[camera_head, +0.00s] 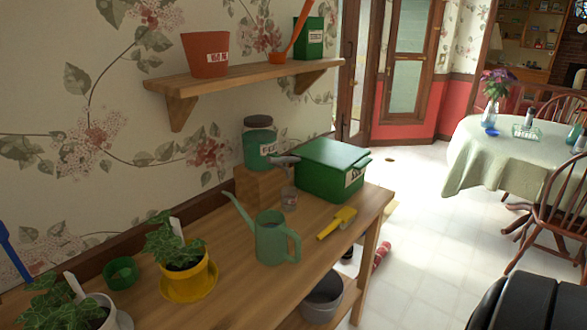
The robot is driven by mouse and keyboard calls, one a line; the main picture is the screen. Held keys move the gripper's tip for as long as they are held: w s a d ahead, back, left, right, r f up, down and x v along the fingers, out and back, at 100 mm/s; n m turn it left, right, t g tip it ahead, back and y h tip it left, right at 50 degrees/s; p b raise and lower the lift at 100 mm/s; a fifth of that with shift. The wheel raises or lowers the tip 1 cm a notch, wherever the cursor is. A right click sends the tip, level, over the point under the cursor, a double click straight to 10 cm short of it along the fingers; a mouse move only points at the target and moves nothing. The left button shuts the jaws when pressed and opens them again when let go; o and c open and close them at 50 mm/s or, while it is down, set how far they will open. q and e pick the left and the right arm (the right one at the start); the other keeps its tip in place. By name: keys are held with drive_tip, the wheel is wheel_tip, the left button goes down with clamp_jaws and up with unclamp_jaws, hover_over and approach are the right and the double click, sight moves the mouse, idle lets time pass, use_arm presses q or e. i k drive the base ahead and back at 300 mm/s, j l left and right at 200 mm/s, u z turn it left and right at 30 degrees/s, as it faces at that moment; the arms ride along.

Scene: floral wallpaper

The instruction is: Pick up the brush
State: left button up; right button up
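A small yellow hand tool (337,223) lies on the wooden bench near its right end, in front of the green box. It has a handle and a wider head and may be the brush, but its bristles are too small to make out. A long blue handle (13,253) stands at the far left edge, its lower end hidden behind a plant. Neither of my grippers is in view.
The bench (235,295) also holds a green watering can (275,240), a green box (325,170), a jar on a wooden block, and potted plants (180,250). A shelf (240,78) hangs above. A dark rounded shape fills the lower right corner. Open floor lies right of the bench.

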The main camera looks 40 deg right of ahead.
sight(344, 218)
drive_tip(key=z, duration=1.75)
drive_tip(key=k, duration=0.05)
